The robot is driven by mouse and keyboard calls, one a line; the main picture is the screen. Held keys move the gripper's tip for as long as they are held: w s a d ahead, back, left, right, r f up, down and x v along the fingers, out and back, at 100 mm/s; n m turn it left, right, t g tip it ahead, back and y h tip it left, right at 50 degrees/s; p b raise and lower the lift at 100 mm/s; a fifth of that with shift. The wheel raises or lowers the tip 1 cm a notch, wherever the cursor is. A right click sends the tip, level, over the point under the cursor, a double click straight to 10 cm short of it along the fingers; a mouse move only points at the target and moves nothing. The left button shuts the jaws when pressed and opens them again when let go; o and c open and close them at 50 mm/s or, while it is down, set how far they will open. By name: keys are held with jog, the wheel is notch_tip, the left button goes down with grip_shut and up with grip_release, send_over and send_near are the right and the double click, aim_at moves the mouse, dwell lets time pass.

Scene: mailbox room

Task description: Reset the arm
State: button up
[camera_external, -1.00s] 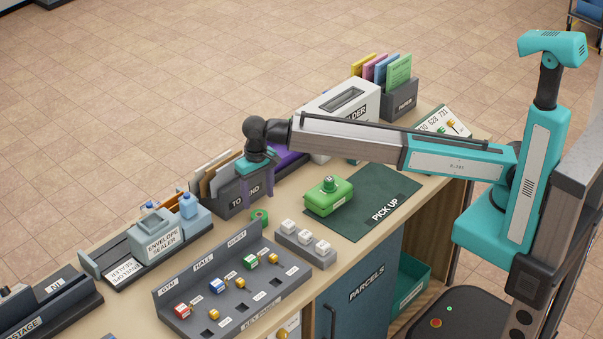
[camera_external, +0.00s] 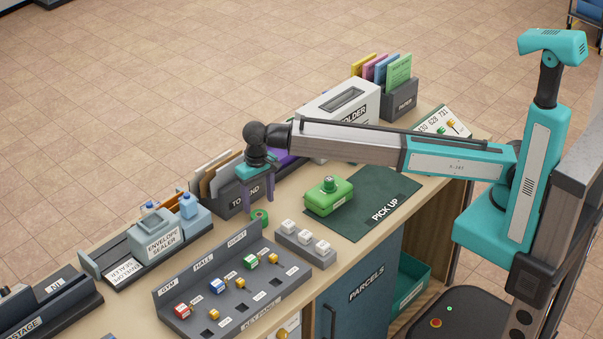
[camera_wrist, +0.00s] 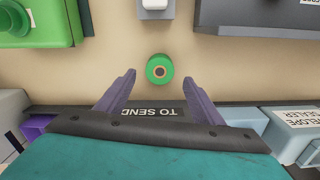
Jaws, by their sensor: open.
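My gripper (camera_external: 258,197) has two purple fingers pointing down over the desk, in front of the dark "TO SEND" tray (camera_external: 233,201). In the wrist view the fingers of my gripper (camera_wrist: 157,90) are spread apart with nothing between them. A small green roll (camera_wrist: 160,69) lies on the desk just beyond the fingertips; in the external view the green roll (camera_external: 260,216) shows by the fingers. My arm stretches out to the left over the desk from its column at the right.
A green box (camera_external: 328,197) sits on the dark green "PICK UP" mat (camera_external: 375,205). A grey block with white buttons (camera_external: 306,247) and the key panel (camera_external: 235,295) stand nearer the front. The envelope sealer (camera_external: 157,238) is to the left, the white folder machine (camera_external: 340,107) behind.

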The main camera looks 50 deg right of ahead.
aim_at(259, 214)
notch_tip(259, 214, down, 6)
jog(key=shift+f+p, duration=0.2)
jog(key=shift+p, duration=0.3)
jog(key=shift+r, duration=0.5)
jog(key=shift+r+b, duration=0.65)
jog(key=shift+r, duration=1.7)
